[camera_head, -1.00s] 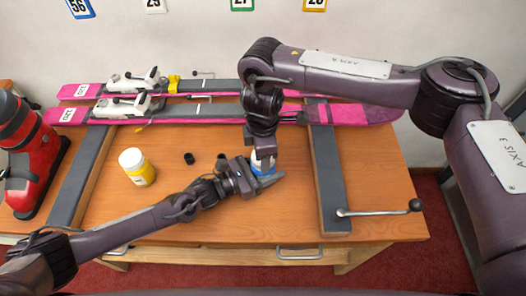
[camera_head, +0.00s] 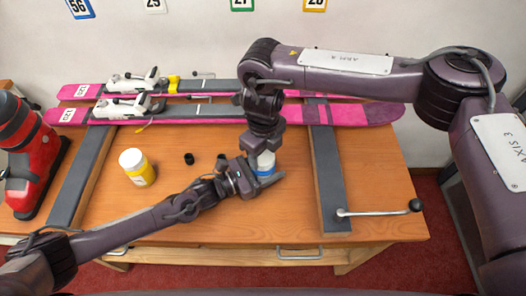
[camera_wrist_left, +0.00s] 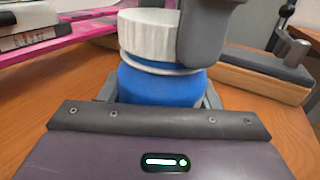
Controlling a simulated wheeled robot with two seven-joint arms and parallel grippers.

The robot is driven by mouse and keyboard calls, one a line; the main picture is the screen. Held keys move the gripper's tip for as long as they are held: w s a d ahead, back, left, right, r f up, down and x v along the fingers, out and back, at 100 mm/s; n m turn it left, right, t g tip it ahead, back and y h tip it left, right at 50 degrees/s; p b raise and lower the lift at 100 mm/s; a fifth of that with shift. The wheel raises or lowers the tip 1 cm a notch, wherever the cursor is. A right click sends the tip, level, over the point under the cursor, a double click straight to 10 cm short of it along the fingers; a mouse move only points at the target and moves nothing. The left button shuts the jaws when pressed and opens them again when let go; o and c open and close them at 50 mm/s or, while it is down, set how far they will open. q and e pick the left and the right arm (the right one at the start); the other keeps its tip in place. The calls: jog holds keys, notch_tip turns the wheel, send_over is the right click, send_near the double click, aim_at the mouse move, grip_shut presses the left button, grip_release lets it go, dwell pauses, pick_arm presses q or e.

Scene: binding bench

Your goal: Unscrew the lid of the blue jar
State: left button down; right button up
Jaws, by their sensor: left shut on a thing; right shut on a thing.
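The blue jar (camera_wrist_left: 160,85) stands upright on the bench, and in the head view a strip of its blue body (camera_head: 267,171) shows. Its white lid (camera_wrist_left: 148,35) sits on top, with a pale ring under its edge; I cannot tell how loose it is. My left gripper (camera_head: 264,182) is shut around the jar's body, low down. My right gripper (camera_head: 266,150) comes from above and is shut on the lid. One grey finger of it lies against the lid's right side in the left wrist view (camera_wrist_left: 203,35).
Pink skis (camera_head: 180,114) lie along the back. Grey-topped bars (camera_head: 328,175) flank the work area. A red boot (camera_head: 30,165) is at far left.

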aim_at(263, 156)
jog(key=n, duration=0.7)
jog(key=shift+r, duration=0.1)
jog(key=n, duration=0.6)
jog(key=shift+r, duration=0.1)
jog(key=shift+r, duration=1)
jog(key=shift+r, duration=2)
pick_arm(q)
jog(key=shift+c, duration=2)
grip_release()
